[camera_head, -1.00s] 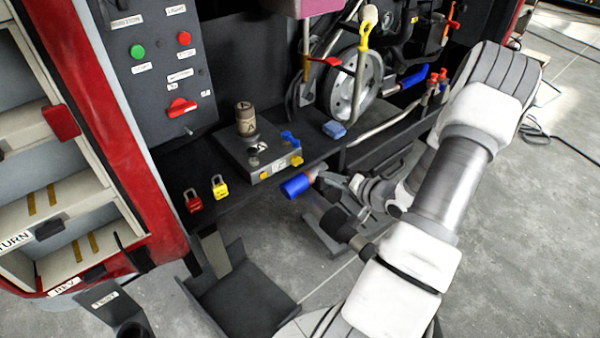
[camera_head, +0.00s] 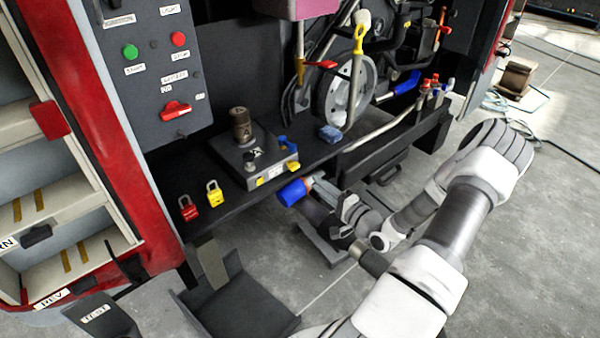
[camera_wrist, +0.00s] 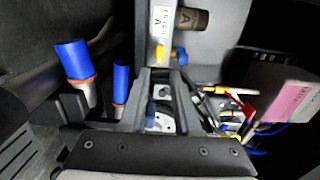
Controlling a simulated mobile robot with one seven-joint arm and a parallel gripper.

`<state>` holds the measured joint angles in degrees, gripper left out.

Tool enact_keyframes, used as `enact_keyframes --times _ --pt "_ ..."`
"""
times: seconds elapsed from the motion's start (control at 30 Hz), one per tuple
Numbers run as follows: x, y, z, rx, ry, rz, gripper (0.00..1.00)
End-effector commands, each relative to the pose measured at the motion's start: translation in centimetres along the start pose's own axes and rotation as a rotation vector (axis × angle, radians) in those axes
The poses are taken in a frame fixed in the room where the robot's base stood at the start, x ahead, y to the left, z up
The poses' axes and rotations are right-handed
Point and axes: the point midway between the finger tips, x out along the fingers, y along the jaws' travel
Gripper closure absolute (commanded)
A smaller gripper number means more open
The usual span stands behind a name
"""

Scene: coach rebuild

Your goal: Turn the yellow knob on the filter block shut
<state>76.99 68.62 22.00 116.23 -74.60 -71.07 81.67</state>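The filter block (camera_head: 272,172) is a grey box on the dark ledge, with a brown cylinder (camera_head: 240,126) at its back. Its yellow knob (camera_head: 293,166) sits at the front right corner, and a blue knob (camera_head: 284,142) sits behind it. My gripper (camera_wrist: 162,78) looks open, with a gap between the fingers and nothing held. In the head view my gripper (camera_head: 322,188) is low, right of the block; its fingertips are hard to make out.
A blue cylinder with an orange collar (camera_head: 292,192) is below the block, close to my gripper; two blue cylinders show in the wrist view (camera_wrist: 75,62). A red padlock (camera_head: 188,210) and yellow padlock (camera_head: 214,198) are left of the block. A blue sponge-like piece (camera_head: 330,133) lies right.

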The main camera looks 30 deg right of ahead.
Motion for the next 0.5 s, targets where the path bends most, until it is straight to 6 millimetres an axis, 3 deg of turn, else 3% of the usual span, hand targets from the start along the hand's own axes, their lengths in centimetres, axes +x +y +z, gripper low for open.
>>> enact_keyframes --times 0.2,0.5 --pt "4.8 0.1 0.1 -0.003 -0.004 -0.001 0.69" --pt "8.4 0.1 0.0 -0.001 -0.001 0.0 0.69"
